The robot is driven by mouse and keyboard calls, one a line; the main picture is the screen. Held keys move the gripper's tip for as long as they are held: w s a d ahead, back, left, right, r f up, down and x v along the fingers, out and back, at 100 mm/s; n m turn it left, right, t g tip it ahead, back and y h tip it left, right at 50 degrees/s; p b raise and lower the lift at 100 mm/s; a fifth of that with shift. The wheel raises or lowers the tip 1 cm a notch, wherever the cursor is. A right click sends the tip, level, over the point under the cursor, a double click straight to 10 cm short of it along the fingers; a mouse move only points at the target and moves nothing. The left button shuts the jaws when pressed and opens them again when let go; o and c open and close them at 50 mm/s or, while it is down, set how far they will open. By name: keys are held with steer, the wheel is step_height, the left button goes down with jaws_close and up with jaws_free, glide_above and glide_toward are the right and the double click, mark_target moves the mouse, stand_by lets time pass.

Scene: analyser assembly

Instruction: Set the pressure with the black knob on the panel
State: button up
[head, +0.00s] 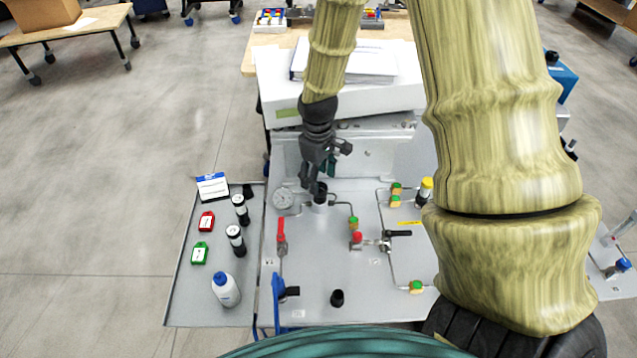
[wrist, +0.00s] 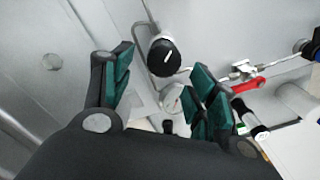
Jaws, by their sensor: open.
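The black knob (wrist: 164,57) shows in the wrist view as a round black cap with a white pointer line, on a silver body. In the head view it is the dark cap (head: 321,191) near the back of the grey panel (head: 320,255), partly behind a finger. My gripper (head: 319,174) is open and sits just behind and above the knob. In the wrist view the green-padded fingers of my gripper (wrist: 163,68) stand to the left and right, with the knob between and beyond their tips. Nothing is held. A round gauge (head: 283,199) sits left of the knob.
Red-handled valve (head: 281,230), black-handled valve (head: 397,233) and thin pipes stand on the panel around the knob. A side tray (head: 195,285) at left holds a white bottle (head: 226,290) and dark vials. A small black part (head: 337,298) stands on the front panel area.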

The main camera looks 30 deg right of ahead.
mark_target(321, 187)
steer(key=shift+d+f, duration=0.1)
steer(key=shift+f, duration=0.3)
steer(key=shift+s+f, duration=0.25)
steer(key=shift+s, duration=0.05)
steer(key=shift+s+f+p, duration=0.3)
steer(key=shift+s, duration=0.35)
steer(key=shift+f, duration=0.25)
steer(key=shift+w+f, duration=0.55)
steer(key=shift+w, duration=0.1)
steer(key=shift+s+r, duration=0.25)
steer(key=shift+s, duration=0.15)
steer(key=shift+c, duration=0.2)
steer(key=shift+w+f, duration=0.1)
steer(key=shift+w, duration=0.1)
steer(key=c, duration=1)
steer(key=shift+o, duration=0.2)
